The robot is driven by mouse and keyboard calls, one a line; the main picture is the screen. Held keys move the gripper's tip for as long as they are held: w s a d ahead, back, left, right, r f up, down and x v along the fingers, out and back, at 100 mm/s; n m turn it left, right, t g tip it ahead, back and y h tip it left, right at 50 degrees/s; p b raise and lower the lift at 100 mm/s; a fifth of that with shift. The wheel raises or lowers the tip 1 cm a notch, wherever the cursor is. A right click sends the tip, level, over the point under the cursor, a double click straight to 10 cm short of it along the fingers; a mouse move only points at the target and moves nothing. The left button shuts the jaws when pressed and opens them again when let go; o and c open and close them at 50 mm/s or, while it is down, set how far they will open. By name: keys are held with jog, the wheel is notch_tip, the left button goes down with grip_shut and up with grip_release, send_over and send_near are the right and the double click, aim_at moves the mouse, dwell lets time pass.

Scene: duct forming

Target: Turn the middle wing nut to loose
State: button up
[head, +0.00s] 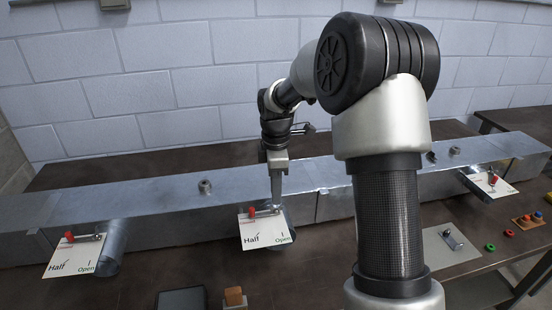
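The middle damper plate (262,236), a white card marked "Half" and "Open", sits on the front of the long metal duct (225,218). A red knob (251,211) shows at its upper left. My gripper (277,200) points down at the plate's upper right edge, just right of the red knob. The middle wing nut cannot be made out; the gripper's tip covers that spot. Whether the fingers are open, shut or touching the nut cannot be told at this size.
Similar plates stand at the left (75,258) and right (490,186), each with a red knob. Nuts sit on the duct top, one at the left (205,187). A dark tray (182,301) and brown block (234,296) lie in front. My arm hides part of the duct.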

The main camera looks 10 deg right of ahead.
notch_tip(320, 180, up, 13)
jog(key=shift+r+p, duration=0.15)
jog(key=shift+p, duration=0.2)
